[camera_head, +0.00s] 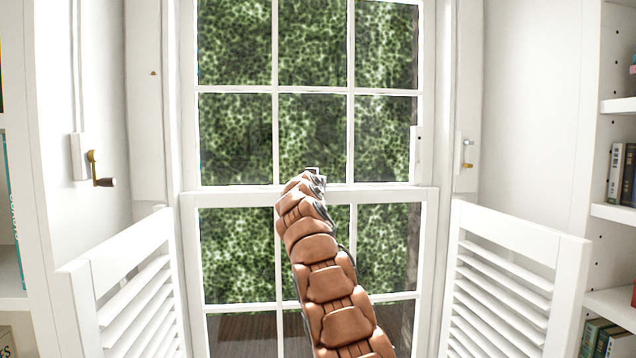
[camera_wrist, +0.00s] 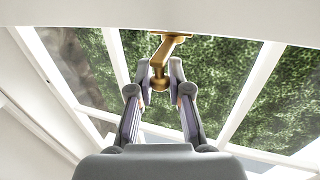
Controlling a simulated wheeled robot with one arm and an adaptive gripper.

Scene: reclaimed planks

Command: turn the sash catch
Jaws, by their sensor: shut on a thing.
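The brass sash catch (camera_wrist: 168,48) hangs from the white window rail in the wrist view, with a rounded knob at its lower end. My gripper (camera_wrist: 160,90) is shut on the knob of the catch, one grey finger on each side. In the head view my gripper (camera_head: 314,178) is at the meeting rail of the white sash window (camera_head: 400,191). My brown arm hides most of the gripper and the catch there.
White louvred shutters stand open at left (camera_head: 140,290) and right (camera_head: 510,280). A brass crank handle (camera_head: 100,178) sticks out on the left wall. Shelves with books (camera_head: 617,172) are at the right edge.

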